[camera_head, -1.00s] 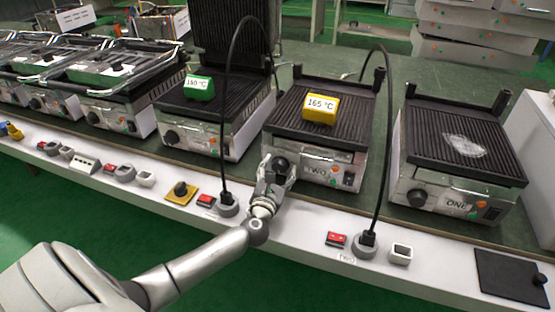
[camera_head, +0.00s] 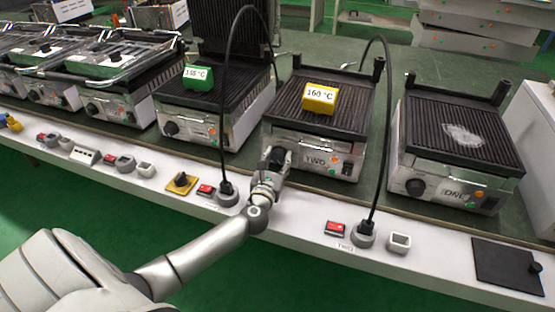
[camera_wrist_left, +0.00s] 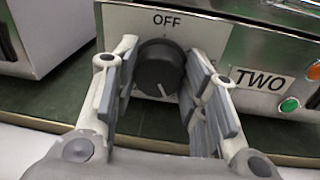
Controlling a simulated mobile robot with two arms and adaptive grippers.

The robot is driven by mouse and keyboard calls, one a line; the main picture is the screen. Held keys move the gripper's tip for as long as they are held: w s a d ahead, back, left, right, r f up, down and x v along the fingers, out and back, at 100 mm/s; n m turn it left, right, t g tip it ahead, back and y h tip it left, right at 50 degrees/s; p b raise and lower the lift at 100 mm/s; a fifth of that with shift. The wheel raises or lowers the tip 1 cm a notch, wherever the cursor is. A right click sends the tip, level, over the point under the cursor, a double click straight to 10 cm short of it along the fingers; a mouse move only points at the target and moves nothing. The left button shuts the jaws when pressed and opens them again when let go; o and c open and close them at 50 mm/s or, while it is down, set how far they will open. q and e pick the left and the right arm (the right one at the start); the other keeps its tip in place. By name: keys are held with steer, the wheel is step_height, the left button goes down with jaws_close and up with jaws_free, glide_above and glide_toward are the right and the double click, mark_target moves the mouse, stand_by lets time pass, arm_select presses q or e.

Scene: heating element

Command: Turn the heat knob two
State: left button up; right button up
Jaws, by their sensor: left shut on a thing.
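The heat knob of grill TWO is a round black knob (camera_wrist_left: 159,68) on the metal front, below the word OFF in the left wrist view. Its white pointer mark points down. My left gripper (camera_wrist_left: 156,82) has one finger on each side of the knob and is shut on it. In the head view my left gripper (camera_head: 275,158) is at the left of the front of grill TWO (camera_head: 318,140) and hides the knob. A yellow block (camera_head: 320,98) on that grill reads 160 °C. My right gripper is not in view.
Grill ONE (camera_head: 460,155) stands to the right, and a grill with a green block (camera_head: 197,78) to the left. Black cables rise from sockets (camera_head: 364,236) on the white front ledge. A red switch (camera_head: 335,228) and a dark plate (camera_head: 506,262) are also there.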

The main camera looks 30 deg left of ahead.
arm_select(q)
steer(key=shift+r+n, duration=0.1)
steer(key=shift+n, duration=0.6)
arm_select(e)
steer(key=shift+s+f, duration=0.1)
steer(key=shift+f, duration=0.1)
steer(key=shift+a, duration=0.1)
arm_select(q)
steer(key=o, duration=1)
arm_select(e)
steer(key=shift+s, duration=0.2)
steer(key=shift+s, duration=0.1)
arm_select(q)
steer(key=v, duration=1.2)
steer(key=shift+r, duration=0.15)
